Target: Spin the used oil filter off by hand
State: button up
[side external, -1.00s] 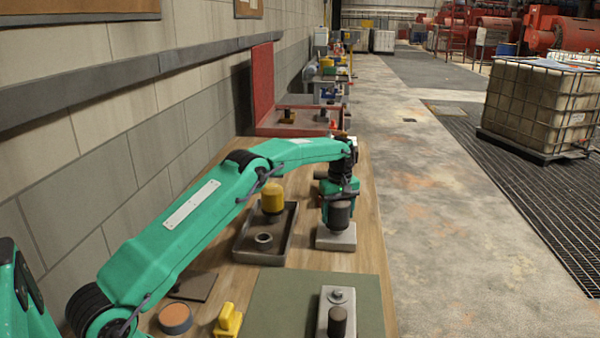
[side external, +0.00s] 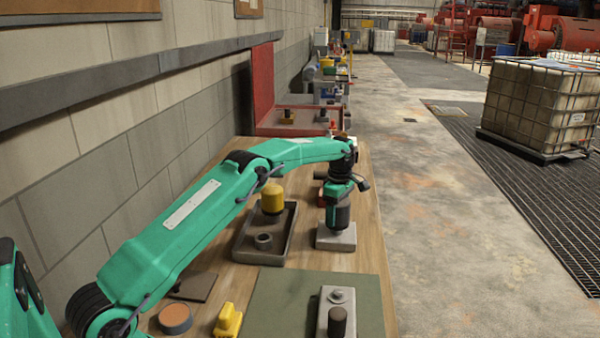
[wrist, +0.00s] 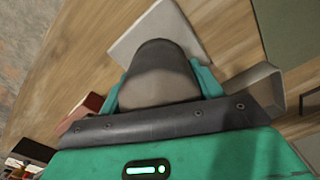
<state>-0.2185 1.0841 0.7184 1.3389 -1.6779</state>
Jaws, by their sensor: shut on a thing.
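The used oil filter (side external: 342,217), a dark cylinder, stands upright on a pale grey block (side external: 335,240) at the bench's right side. My gripper (side external: 338,196) points down over it with its teal jaws shut on its upper part. In the wrist view, the filter's rounded dark body (wrist: 162,70) sits between the teal jaws, with the grey block (wrist: 150,27) beyond it. The join between filter and block is too small to judge.
A dark tray (side external: 258,257) left of the filter holds a yellow filter (side external: 272,199) and a dark ring (side external: 264,241). A red object (side external: 322,188) stands close behind my gripper. A second grey block with a dark cylinder (side external: 337,321) sits on the green mat (side external: 280,305) in front.

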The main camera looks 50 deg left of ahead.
jog(key=shift+a, duration=0.1)
jog(key=o, duration=1.3)
jog(key=shift+r, duration=0.1)
jog(key=shift+r, duration=3.75)
